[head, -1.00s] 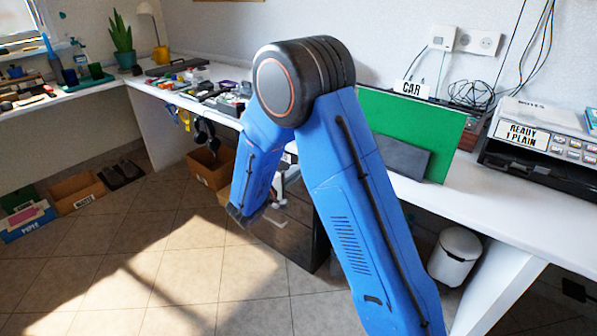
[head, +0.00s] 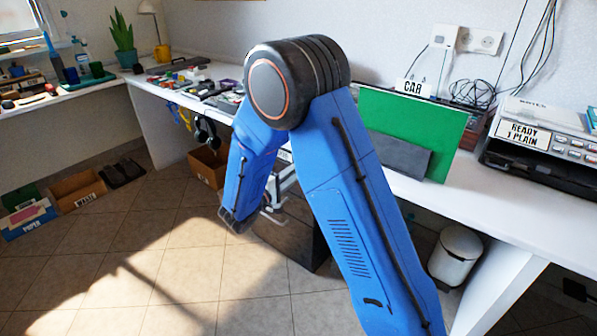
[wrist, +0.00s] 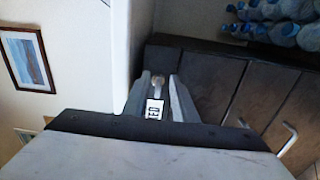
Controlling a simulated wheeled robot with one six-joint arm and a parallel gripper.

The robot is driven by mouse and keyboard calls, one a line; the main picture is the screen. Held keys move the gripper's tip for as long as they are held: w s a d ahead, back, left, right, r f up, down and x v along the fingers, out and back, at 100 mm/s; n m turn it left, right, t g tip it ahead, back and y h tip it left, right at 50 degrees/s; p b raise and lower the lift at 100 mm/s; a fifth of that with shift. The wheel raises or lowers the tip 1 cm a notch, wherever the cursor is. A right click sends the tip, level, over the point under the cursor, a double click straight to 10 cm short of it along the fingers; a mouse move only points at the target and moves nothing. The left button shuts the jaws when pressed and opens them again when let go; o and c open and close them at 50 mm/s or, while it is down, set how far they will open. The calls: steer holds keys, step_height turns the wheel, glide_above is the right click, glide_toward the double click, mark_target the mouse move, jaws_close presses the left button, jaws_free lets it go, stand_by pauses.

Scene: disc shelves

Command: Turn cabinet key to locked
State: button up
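In the wrist view, a small metal key (wrist: 157,82) shows on the dark wooden cabinet (wrist: 215,83), at its edge beside a pale wall-like surface. A white label (wrist: 154,108) with black letters, partly readable as "ED", shows just below the key. My gripper (wrist: 159,77) has its two fingers apart, one on each side of the key and label. I see no clear contact with the key. The key's exact angle is too blurred to read. In the head view, the dark cabinet (head: 298,240) stands under the desk, partly hidden by my blue arm; the key is not visible there.
The white desk (head: 450,212) runs above the cabinet, with a green board (head: 408,125) and a printer (head: 540,140) on it. A white bin (head: 455,255) stands right of the cabinet. Cardboard boxes (head: 77,190) sit at the left. The tiled floor in front is open.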

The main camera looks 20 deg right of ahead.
steer(key=v, duration=1.4)
steer(key=shift+a, duration=0.2)
steer(key=shift+s, duration=0.15)
steer(key=s+d+r+m+g+y, duration=0.2)
steer(key=s+d+r+g, duration=0.25)
steer(key=s+d, duration=0.45)
steer(key=s+d+r+m+g+y, duration=0.25)
steer(key=s+d+g, duration=0.3)
steer(key=d, duration=0.65)
steer(key=s+r+m+t+y, duration=0.1)
steer(key=s+r+t+y, duration=0.1)
steer(key=s+y, duration=0.3)
steer(key=s+a+r+m+t+y, duration=0.1)
steer(key=s+y, duration=0.4)
steer(key=s, duration=0.7)
steer(key=shift+s+a+r+t, duration=0.3)
steer(key=shift+r+t, duration=0.3)
steer(key=shift+r, duration=0.2)
steer(key=shift+m, duration=0.25)
